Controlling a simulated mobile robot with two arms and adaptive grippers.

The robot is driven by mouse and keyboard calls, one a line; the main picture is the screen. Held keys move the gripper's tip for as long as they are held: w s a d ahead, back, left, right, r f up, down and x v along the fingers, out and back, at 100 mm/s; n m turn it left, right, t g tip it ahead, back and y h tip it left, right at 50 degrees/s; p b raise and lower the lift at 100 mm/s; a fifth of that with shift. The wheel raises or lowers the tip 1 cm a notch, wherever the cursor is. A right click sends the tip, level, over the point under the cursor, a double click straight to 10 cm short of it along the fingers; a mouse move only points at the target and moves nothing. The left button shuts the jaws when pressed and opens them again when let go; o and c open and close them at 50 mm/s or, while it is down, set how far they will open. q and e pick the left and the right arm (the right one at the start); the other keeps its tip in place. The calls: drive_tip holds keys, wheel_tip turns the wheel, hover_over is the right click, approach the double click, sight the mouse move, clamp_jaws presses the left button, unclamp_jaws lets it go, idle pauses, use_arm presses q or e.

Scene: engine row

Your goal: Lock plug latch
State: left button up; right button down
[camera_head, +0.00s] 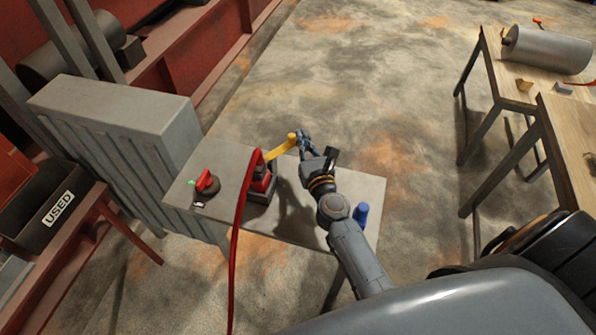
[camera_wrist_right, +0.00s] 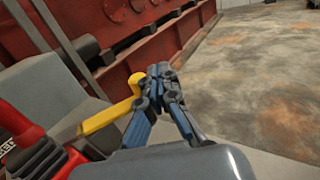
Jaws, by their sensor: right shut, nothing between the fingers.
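The yellow latch lever (camera_head: 281,149) sticks out to the right from the red plug (camera_head: 261,179) on its dark socket, which stands on the grey bench top. A thick red cable (camera_head: 237,230) runs from the plug down toward the front. My right gripper (camera_head: 303,137) is shut and empty, with its fingertips right beside the knob end of the lever; I cannot tell whether they touch. In the right wrist view the gripper (camera_wrist_right: 160,75) is just right of the yellow lever (camera_wrist_right: 112,115), and part of the red plug (camera_wrist_right: 20,130) shows at the left. My left gripper is not in view.
A red rotary switch (camera_head: 207,183) with a green light sits on the bench's left part. A blue cylinder (camera_head: 361,214) stands near its right edge, beside my arm. A grey cabinet (camera_head: 115,125) and a bin marked USED (camera_head: 57,207) are at left. Wooden tables (camera_head: 570,125) stand at right.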

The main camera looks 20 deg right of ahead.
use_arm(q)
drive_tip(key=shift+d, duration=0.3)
use_arm(e)
drive_tip(key=w, duration=0.3)
drive_tip(key=shift+a, duration=0.3)
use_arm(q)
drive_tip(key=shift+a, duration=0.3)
use_arm(e)
drive_tip(key=shift+s, duration=0.1)
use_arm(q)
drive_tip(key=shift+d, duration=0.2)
use_arm(e)
drive_tip(key=s+a, duration=0.1)
drive_tip(key=s, duration=1)
drive_tip(key=shift+s+a, duration=0.35)
drive_tip(key=shift+a, duration=0.05)
